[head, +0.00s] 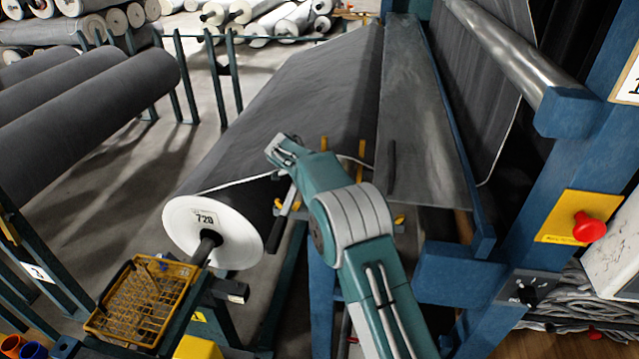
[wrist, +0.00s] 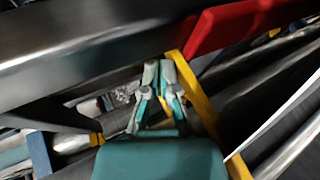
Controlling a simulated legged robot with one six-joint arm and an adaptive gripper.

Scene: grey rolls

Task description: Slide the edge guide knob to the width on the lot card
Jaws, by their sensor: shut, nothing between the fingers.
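A red part (wrist: 235,28) is above and right of the fingertips. I cannot tell if it is the edge guide knob, and no knob is clear in the head view. My arm hides part of the machine's front there.
A blue frame post (head: 575,150) with a red button (head: 589,227) on a yellow plate stands at right. A yellow wire basket (head: 142,300) is at lower left. Grey rolls (head: 85,110) lie on racks at left. Bare floor shows between the racks and the machine.

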